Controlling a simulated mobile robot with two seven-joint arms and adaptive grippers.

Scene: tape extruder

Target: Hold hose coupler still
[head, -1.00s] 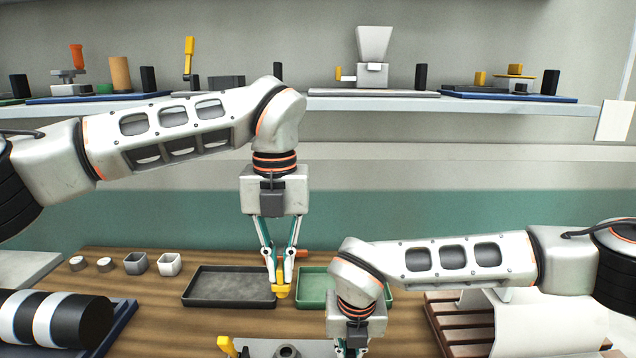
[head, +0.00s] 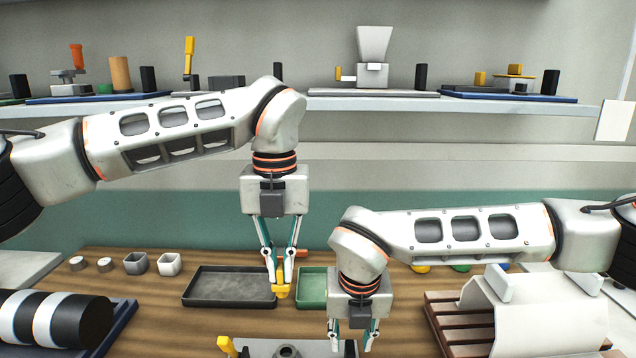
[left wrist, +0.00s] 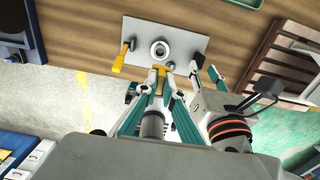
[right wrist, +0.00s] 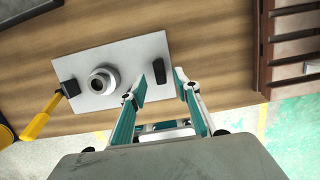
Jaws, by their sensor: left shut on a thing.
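My left gripper (head: 282,290) is shut on a small yellow piece (head: 283,292) above the table, between the two trays in the head view. The yellow piece also shows between the fingers in the left wrist view (left wrist: 160,80); I cannot tell whether it is the hose coupler. A grey plate (right wrist: 135,62) carries a round grey fitting with a hole (right wrist: 103,82) and a yellow-handled lever (right wrist: 42,115). My right gripper (head: 353,340) is open and empty, its fingers beside the right part of the plate. The plate's near side is cut off in the head view.
A black tray (head: 200,302) and a green tray (head: 312,303) lie behind the plate. Small cups (head: 168,264) stand at left, near a black-and-white roll (head: 50,318). A wooden slatted rack (head: 446,332) with a white curved cover (head: 535,310) is at right.

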